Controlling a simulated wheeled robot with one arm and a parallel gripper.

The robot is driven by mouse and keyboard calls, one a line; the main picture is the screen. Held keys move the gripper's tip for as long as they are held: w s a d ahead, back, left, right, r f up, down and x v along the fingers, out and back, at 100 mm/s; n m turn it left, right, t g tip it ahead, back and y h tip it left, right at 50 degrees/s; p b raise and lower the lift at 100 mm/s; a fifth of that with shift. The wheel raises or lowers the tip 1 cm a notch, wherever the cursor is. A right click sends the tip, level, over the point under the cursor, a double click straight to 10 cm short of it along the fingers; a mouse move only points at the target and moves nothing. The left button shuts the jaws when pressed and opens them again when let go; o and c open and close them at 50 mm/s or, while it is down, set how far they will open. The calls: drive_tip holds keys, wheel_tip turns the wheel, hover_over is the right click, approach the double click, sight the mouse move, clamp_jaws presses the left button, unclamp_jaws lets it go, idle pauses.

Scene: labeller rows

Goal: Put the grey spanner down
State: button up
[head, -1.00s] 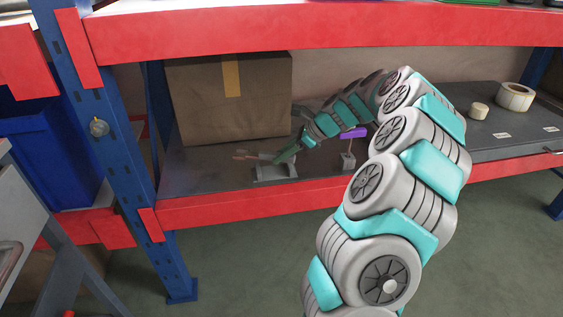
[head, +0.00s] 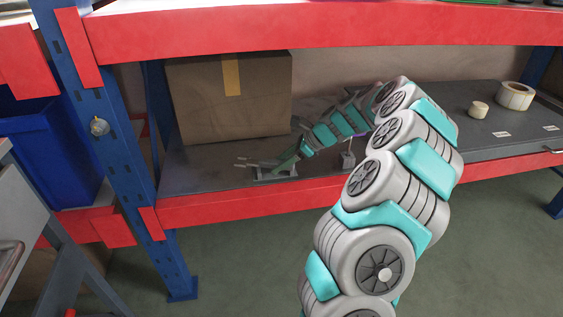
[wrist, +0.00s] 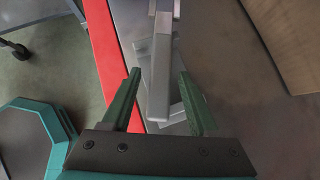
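The grey spanner (wrist: 160,75) shows in the wrist view as a pale grey bar between my green fingers, with a gap on either side. In the head view its forked end (head: 243,163) points left, low over the dark shelf. My gripper (wrist: 158,78) is open around the bar; it also shows small in the head view (head: 281,163). A light grey holder or plate (head: 277,175) is directly beneath. I cannot tell whether the spanner rests fully on it.
A cardboard box (head: 230,105) stands behind my gripper on the shelf. A small grey stand (head: 348,160) is to the right, partly behind my arm. The red shelf edge (head: 240,203) runs along the front. A tape roll (head: 515,97) lies far right.

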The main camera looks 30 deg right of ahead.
drive_tip(key=v, duration=1.2)
drive_tip(key=shift+b, duration=0.4)
drive_tip(key=s+a+r+n+g, duration=0.15)
drive_tip(key=s+a+n, duration=0.25)
drive_tip(key=a, duration=0.4)
drive_tip(key=s+a+r+n+g+h, duration=0.1)
drive_tip(key=s+a+n+g, duration=0.15)
drive_tip(key=a+n, duration=0.35)
drive_tip(key=s+a+r+n+g, duration=0.1)
drive_tip(key=s+a+n, duration=0.3)
drive_tip(key=a, duration=0.5)
drive_tip(key=s+a+f+n+h, duration=0.1)
drive_tip(key=s+n, duration=0.3)
drive_tip(key=s, duration=0.4)
drive_tip(key=s+f+n+g+h, duration=0.1)
drive_tip(key=s+f+n+h, duration=0.2)
drive_tip(key=s, duration=0.6)
drive_tip(key=s+a+f+n+g+h, duration=0.1)
drive_tip(key=s+f+n+h, duration=0.1)
drive_tip(key=s, duration=0.7)
drive_tip(key=f+n, duration=0.1)
drive_tip(key=n, duration=0.1)
drive_tip(key=shift+a+n, duration=0.3)
drive_tip(key=shift+n, duration=0.1)
drive_tip(key=shift+f, duration=0.1)
